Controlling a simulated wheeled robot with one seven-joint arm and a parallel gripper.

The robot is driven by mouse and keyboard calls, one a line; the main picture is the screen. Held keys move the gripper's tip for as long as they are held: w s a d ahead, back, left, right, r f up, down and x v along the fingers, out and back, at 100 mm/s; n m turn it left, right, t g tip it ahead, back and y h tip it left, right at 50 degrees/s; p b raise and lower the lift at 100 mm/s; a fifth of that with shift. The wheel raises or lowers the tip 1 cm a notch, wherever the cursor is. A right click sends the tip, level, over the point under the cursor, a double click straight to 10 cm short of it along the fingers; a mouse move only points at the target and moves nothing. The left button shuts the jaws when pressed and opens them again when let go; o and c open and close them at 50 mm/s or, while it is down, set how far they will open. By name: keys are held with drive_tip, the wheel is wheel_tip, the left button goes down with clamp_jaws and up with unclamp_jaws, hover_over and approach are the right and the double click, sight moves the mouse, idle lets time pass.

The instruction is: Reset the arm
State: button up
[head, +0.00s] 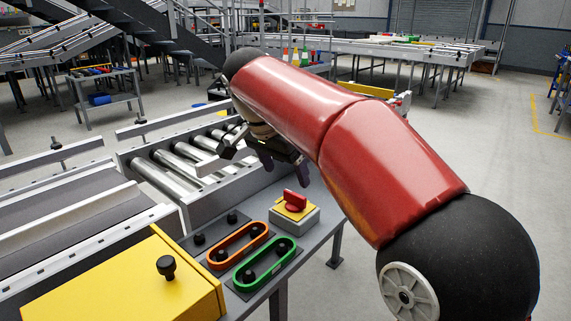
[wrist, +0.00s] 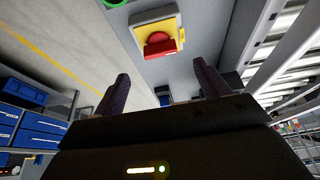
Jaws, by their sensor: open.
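My gripper (wrist: 160,88) is open and empty; its two dark fingers stand wide apart in the wrist view. In the head view my gripper (head: 285,172) is partly hidden behind my red arm, above the far end of a grey table. A red rotary switch (head: 294,201) on a yellow plate and grey box stands on that table, nearer than the gripper. The red switch also shows in the wrist view (wrist: 159,44), ahead of the fingertips and apart from them.
On the grey table (head: 318,236) lie an orange loop (head: 238,245) and a green loop (head: 264,264) around black pegs. A yellow box (head: 130,285) with a black knob is at front left. A roller conveyor (head: 180,165) runs behind. Open floor (head: 480,150) lies to the right.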

drive_tip(key=s+d+f+n+y, duration=0.1)
drive_tip(key=s+d+f+n, duration=0.1)
drive_tip(key=s+d+f, duration=0.2)
drive_tip(key=s+d+f+n+t+y, duration=0.1)
drive_tip(key=s+d+f+n, duration=0.2)
drive_tip(key=s+d+f, duration=0.2)
drive_tip(key=s+d+f+n+t, duration=0.1)
drive_tip(key=s+d+f+n, duration=0.1)
drive_tip(key=s+d+f, duration=0.3)
drive_tip(key=s+d, duration=0.4)
drive_tip(key=s, duration=0.5)
drive_tip(key=shift+s+f+n+y, duration=0.2)
drive_tip(key=shift+s+n+y, duration=0.1)
drive_tip(key=shift+s+y, duration=0.1)
